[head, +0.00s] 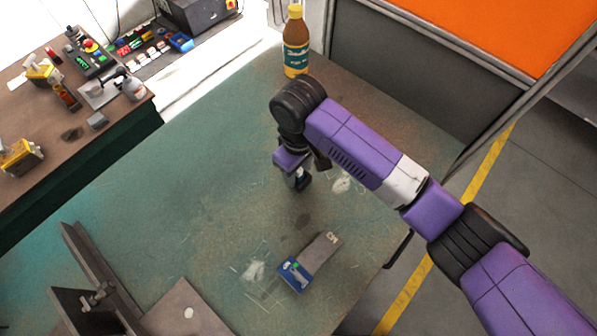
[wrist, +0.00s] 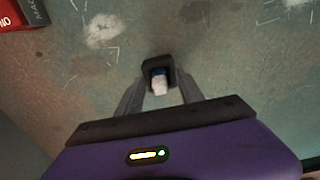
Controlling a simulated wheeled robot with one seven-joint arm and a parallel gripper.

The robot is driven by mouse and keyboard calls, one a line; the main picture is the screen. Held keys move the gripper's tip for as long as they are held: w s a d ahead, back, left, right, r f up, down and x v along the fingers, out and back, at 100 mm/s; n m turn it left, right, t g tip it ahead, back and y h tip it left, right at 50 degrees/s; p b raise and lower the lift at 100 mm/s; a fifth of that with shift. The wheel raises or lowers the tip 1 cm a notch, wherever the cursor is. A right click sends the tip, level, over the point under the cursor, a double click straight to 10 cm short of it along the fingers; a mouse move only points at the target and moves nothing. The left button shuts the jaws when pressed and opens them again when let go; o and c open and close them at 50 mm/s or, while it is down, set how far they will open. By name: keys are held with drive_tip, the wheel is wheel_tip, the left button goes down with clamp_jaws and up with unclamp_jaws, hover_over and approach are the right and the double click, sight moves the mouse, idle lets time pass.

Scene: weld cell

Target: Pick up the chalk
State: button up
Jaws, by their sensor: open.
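A small white piece with a blue band, likely the chalk (wrist: 160,83), shows between my gripper's fingertips in the wrist view. My gripper (wrist: 160,74) is open, with its dark fingertips around the piece. I cannot tell whether they touch it. In the head view my gripper (head: 300,180) points down low over the green table (head: 200,205). The chalk is mostly hidden there by the gripper.
A brown bottle (head: 295,50) stands at the table's back edge. A blue box (head: 293,275) with a grey strip lies in front of my gripper. Steel angle parts (head: 95,270) stand at the front left. A cluttered brown bench (head: 40,130) is beyond, left.

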clamp_jaws()
drive_tip(key=shift+r, duration=0.15)
